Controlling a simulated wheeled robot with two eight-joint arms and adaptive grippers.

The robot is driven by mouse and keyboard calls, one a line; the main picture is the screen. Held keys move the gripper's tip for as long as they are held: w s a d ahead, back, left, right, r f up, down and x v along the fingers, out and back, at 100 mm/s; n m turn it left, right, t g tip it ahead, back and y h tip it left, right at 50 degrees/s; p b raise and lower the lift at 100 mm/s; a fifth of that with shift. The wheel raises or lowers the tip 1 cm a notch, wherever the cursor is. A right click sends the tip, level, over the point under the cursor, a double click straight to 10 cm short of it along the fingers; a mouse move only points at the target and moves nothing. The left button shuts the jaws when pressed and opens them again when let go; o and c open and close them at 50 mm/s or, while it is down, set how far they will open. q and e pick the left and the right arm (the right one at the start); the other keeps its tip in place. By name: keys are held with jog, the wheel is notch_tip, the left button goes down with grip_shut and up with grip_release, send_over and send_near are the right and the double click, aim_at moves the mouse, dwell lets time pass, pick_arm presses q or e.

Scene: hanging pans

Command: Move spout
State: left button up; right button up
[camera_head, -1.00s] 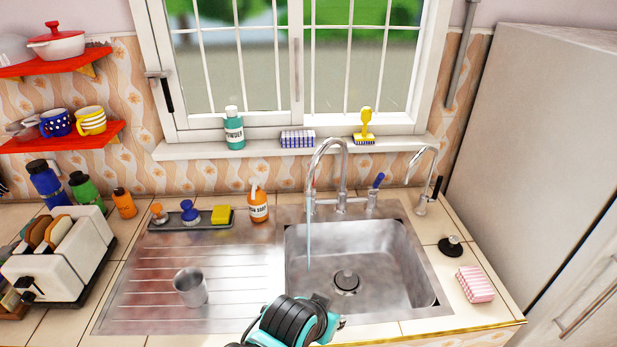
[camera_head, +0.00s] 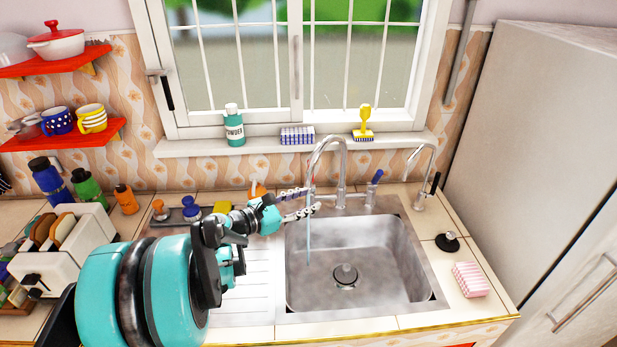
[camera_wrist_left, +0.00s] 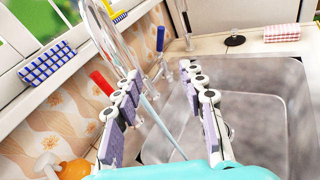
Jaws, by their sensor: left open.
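The chrome spout (camera_head: 327,143) arches above the sink (camera_head: 350,262), with a thin stream of water (camera_head: 308,240) falling from its end into the basin. My left gripper (camera_head: 312,199) is open at the left edge of the basin, its fingertips close to the stream and below the spout's arch. In the left wrist view the spout (camera_wrist_left: 106,32) curves at the upper left, near the tip of one finger. The stream shows between the open fingers (camera_wrist_left: 160,70). I cannot tell whether a finger touches the spout. My right gripper is out of view.
The tap has a blue handle (camera_head: 375,178), and a red one (camera_wrist_left: 101,83) shows in the wrist view. A second, smaller tap (camera_head: 423,180) stands to the right. A plug (camera_head: 448,242) and striped pink sponge (camera_head: 471,279) lie right of the basin. My left arm covers much of the drainer.

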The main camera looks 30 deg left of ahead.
aim_at(308, 179)
pick_arm(q)
jog(key=a+r+n+t, duration=0.2)
jog(key=a+n, duration=0.2)
jog(key=a, duration=0.1)
jog(key=x, duration=0.3)
jog(key=b+x, duration=0.1)
jog(key=x, duration=0.3)
jog(key=shift+w+f, duration=0.2)
jog(key=shift+f, duration=0.05)
jog(key=shift+a, duration=0.1)
grip_shut()
